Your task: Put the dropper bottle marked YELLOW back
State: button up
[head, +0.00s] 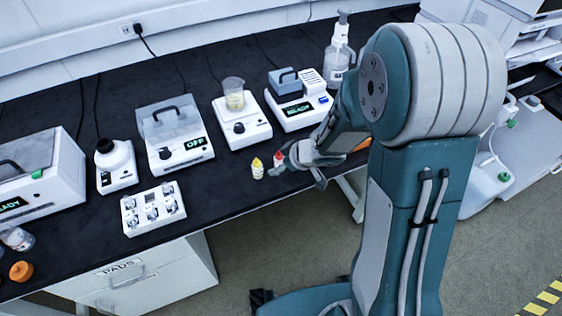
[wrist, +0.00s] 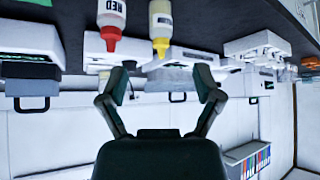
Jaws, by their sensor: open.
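The dropper bottle with the yellow cap (head: 257,169) stands upright near the bench's front edge. It also shows in the wrist view (wrist: 160,22), which is upside down, and its label is too small to read surely. A dropper bottle marked RED (wrist: 110,18), with a red cap, stands close beside it; it is also in the head view (head: 279,160). My gripper (wrist: 162,86) is open and empty. In the head view my gripper (head: 292,164) is just right of the red-capped bottle. Neither bottle is between the fingers.
A white block with several fittings (head: 153,208) sits left of the bottles. Behind them are a stirrer with a beaker (head: 240,121), a device reading READY (head: 297,104) and one reading OFF (head: 178,137). The black bench (head: 225,180) is clear around the bottles.

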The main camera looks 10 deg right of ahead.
jog(key=s+d+r+m+t+h, duration=0.1)
jog(key=d+r+m+t+h, duration=0.2)
jog(key=d+r, duration=0.45)
jog(key=s+d+r+m+t+h, duration=0.1)
jog(key=s+d+r+m+h, duration=0.25)
jog(key=r, duration=0.65)
jog(key=s+a+r+m+g, duration=0.1)
jog(key=s+r+g, duration=0.1)
jog(key=s, duration=0.6)
jog(key=s+a+r+m+g, duration=0.1)
jog(key=s+a+r+m, duration=0.1)
jog(key=s, duration=0.6)
jog(key=shift+r+g, duration=0.4)
jog(key=shift+y, duration=0.25)
